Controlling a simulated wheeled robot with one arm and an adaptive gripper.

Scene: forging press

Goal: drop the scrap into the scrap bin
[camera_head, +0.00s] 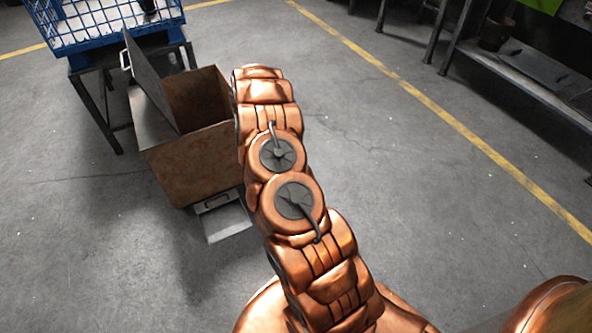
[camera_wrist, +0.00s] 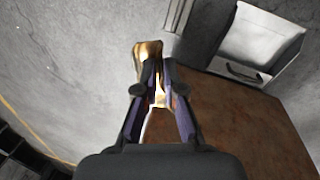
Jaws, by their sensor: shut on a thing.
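The scrap bin is an open box with rusty brown walls (camera_head: 195,165), left of my arm in the head view. Its dark lid stands raised at the left, and the inside shows bare rusty wall. In the wrist view a rusty bin surface (camera_wrist: 235,132) lies below and right of the fingers. My gripper (camera_wrist: 157,72) is shut on the scrap (camera_wrist: 148,50), a small piece glowing yellow-orange, held at the fingertips. Grey floor shows behind the scrap. In the head view my arm hides the gripper and scrap. I cannot tell their height above the bin.
A blue wire crate (camera_head: 105,30) sits on a dark stand behind the bin. A grey metal piece with a handle (camera_head: 222,215) juts from the bin's foot. A metal bench (camera_head: 520,65) stands at the upper right. The floor between is clear, crossed by a yellow line.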

